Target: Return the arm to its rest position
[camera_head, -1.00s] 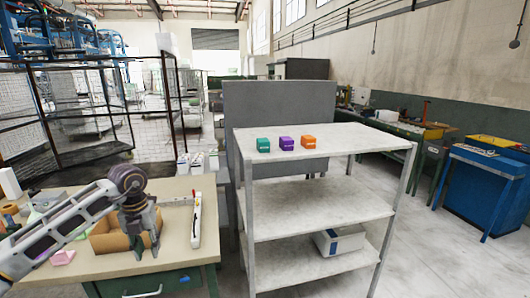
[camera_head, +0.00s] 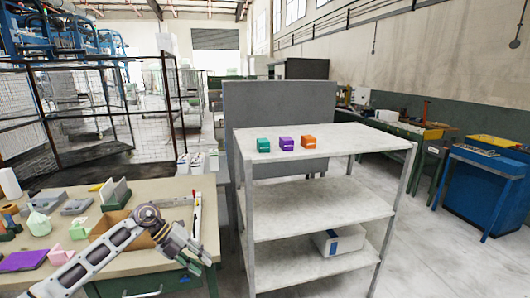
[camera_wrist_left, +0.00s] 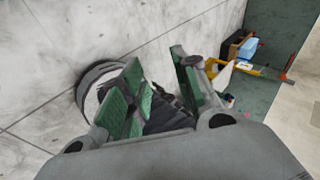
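My left arm (camera_head: 108,248) reaches in from the lower left in the head view. Its gripper (camera_head: 203,262) is past the front edge of the workbench (camera_head: 178,215), pointing down and right. In the left wrist view the two green-padded fingers (camera_wrist_left: 155,68) stand apart with no object held between them; pale floor shows beyond. My right gripper is in neither view.
An open cardboard box (camera_head: 112,218) on the workbench is partly hidden by my arm. Several small parts and a purple plate (camera_head: 24,261) lie to its left.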

